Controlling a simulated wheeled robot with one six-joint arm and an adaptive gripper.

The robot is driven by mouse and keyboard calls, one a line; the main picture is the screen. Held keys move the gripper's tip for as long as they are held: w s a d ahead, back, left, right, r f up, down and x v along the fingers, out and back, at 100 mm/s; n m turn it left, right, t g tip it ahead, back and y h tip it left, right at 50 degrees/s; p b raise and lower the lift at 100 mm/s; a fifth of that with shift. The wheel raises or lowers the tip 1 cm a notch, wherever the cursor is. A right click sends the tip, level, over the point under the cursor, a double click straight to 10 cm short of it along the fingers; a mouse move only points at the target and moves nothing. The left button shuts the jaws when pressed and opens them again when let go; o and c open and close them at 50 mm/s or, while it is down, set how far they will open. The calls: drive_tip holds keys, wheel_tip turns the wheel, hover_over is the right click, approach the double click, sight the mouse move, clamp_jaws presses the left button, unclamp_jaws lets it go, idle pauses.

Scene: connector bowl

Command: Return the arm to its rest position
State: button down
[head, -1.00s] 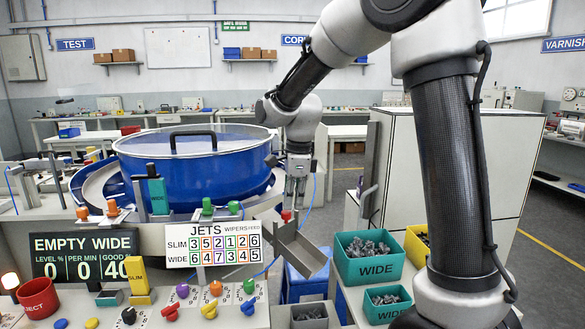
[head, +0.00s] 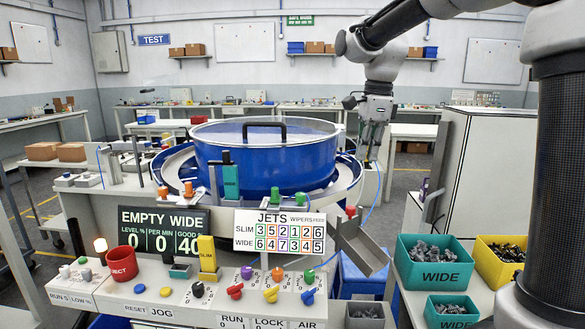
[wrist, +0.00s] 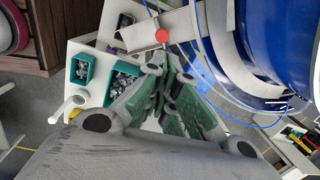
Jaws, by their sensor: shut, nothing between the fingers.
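My gripper (head: 374,136) hangs fingers-down in the head view, to the right of the blue bowl and above the metal chute. In the wrist view my gripper (wrist: 170,100) shows its green finger pads close together with nothing held between them. The upper arm crosses the top right of the head view, and a dark arm link stands along the right edge.
The blue bowl (head: 265,160) with a clear lid stands left of my gripper. A metal chute (head: 360,246) with a red knob (head: 350,211) is below. Teal bins (head: 433,278), a yellow bin (head: 508,268) and a white cabinet (head: 480,170) stand right.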

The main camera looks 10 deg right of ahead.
drive_tip(key=s+d+f+n+t, duration=0.1)
drive_tip(key=s+d+f+n, duration=0.1)
drive_tip(key=s+n, duration=0.4)
drive_tip(key=s+d+f+n+t, duration=0.1)
drive_tip(key=s+d+n, duration=0.3)
drive_tip(key=s, duration=0.7)
drive_tip(key=s+d+f+n+t, duration=0.1)
drive_tip(key=s+d+f+n, duration=0.2)
drive_tip(key=s+n, duration=0.6)
drive_tip(key=shift+d+h, duration=0.4)
drive_tip(key=shift+d, duration=0.2)
drive_tip(key=shift+s+d, duration=0.1)
